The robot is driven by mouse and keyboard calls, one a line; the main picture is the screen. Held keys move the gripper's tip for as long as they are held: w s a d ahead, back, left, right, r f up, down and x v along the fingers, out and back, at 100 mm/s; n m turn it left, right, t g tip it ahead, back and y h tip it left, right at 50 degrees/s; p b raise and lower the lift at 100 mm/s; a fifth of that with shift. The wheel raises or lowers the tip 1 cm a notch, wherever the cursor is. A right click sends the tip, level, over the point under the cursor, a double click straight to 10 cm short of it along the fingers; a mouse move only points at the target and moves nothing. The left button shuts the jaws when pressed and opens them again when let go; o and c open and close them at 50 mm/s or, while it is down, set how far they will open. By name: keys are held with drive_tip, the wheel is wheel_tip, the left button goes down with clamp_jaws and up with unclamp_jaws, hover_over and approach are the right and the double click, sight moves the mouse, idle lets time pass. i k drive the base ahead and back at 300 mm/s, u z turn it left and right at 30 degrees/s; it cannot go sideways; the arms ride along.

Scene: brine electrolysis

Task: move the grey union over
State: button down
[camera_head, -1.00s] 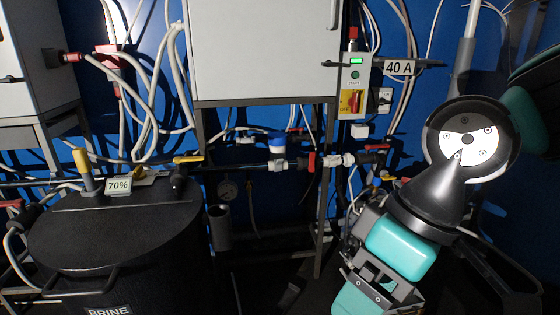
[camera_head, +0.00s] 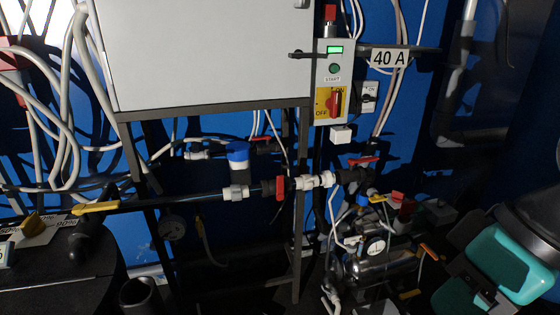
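A pale grey union-like fitting (camera_head: 236,192) sits on the dark horizontal pipe, below a blue-capped part (camera_head: 238,158) and left of a red valve handle (camera_head: 280,187). A second whitish fitting (camera_head: 315,181) is on the same pipe, right of that handle. I cannot tell for sure which of the two is the grey union.
A large grey cabinet (camera_head: 205,50) on a dark frame hangs above the pipe. A control box (camera_head: 331,80) with a green light is right of it. A pump-like unit with a gauge (camera_head: 374,246) stands below right. A yellow-handled valve (camera_head: 96,207) and a dark tank are at left.

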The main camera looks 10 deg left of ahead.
sight(236, 190)
drive_tip(key=u, duration=0.15)
drive_tip(key=i, duration=1.35)
drive_tip(key=u, duration=0.6)
